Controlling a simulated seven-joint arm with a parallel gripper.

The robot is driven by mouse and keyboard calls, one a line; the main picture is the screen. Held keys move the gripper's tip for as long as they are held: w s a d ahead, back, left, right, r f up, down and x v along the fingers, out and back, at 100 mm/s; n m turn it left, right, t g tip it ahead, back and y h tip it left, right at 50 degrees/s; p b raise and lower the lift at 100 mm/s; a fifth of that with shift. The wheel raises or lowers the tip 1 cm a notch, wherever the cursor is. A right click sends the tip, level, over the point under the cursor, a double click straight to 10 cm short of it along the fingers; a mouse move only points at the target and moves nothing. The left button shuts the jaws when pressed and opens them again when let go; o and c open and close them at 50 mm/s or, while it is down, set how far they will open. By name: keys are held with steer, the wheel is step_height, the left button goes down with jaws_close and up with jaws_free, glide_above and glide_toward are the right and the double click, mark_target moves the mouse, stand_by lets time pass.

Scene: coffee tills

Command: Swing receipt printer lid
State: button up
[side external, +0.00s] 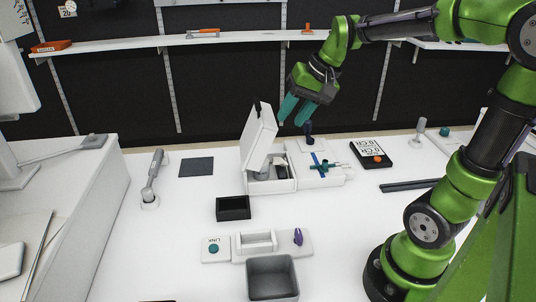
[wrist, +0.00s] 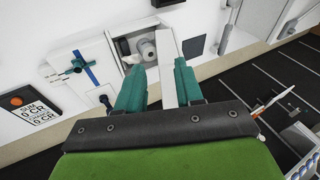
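The white receipt printer (side external: 270,186) stands on the white counter with its lid (side external: 260,136) swung up, leaning slightly back from upright. Its open bay shows in the wrist view with a pale paper roll (wrist: 146,48) inside. My gripper (side external: 293,117) is just right of the lid's upper part, teal fingers pointing down. In the wrist view my gripper (wrist: 160,92) has its fingers apart, and the lid (wrist: 167,84) shows edge-on in the gap, nearer the right finger. I cannot tell whether a finger touches it.
A white unit with a blue cross-shaped part (side external: 323,166) adjoins the printer on the right. A dark knob (side external: 307,129) stands behind it. A black sign block (side external: 370,154) is farther right. A small black tray (side external: 233,208) and a grey bin (side external: 272,279) are in front.

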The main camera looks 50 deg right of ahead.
steer(key=w+d+r+m+y, duration=0.1)
steer(key=w+d+r+y, duration=0.3)
steer(key=w+d, duration=0.5)
steer(key=shift+h, duration=0.4)
steer(key=x, duration=0.3)
steer(key=a+x, duration=0.1)
steer(key=x, duration=0.1)
steer(key=r+x, duration=0.1)
steer(key=x, duration=0.2)
steer(key=shift+w+a+f, duration=0.25)
steer(key=shift+w+a, duration=0.1)
steer(key=shift+a, duration=0.05)
steer(key=shift+d+r, duration=0.1)
steer(key=c, duration=0.3)
jaws_close()
